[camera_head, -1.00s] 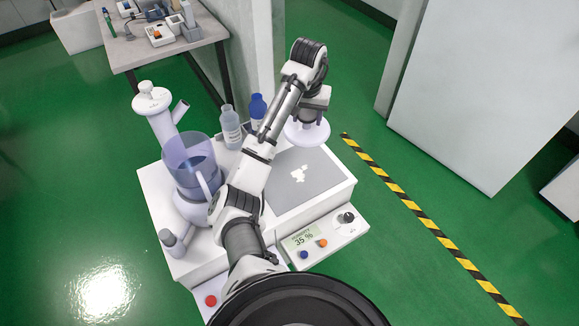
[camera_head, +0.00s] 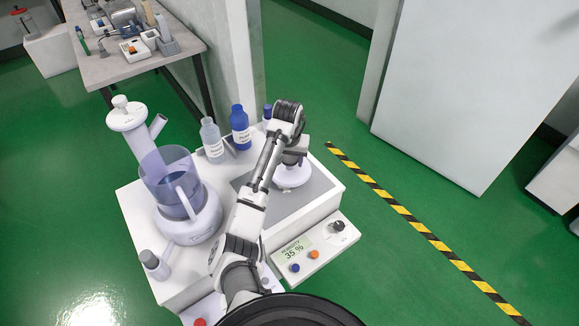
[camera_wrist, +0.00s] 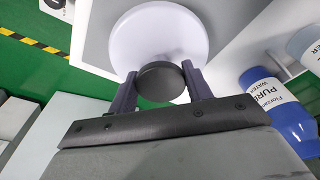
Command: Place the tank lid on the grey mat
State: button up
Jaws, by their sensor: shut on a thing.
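The tank lid (camera_head: 293,176) is a white round disc with a dark knob (camera_wrist: 160,80). My gripper (camera_wrist: 160,82) is shut on the knob, one finger on each side, and the disc (camera_wrist: 157,36) lies beyond it. In the head view the lid is over the grey mat (camera_head: 316,187) on top of the white unit; I cannot tell whether it touches the mat. My arm hides part of the mat and most of the gripper (camera_head: 293,160). The clear tank (camera_head: 172,188) stands at the left of the unit, its top uncovered.
A control panel (camera_head: 312,247) reading 35 % is in front. A cluttered table (camera_head: 115,68) is behind.

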aim_at(290, 168)
jog(key=shift+f, duration=1.8)
jog(key=shift+f, duration=0.15)
jog(key=o, duration=1)
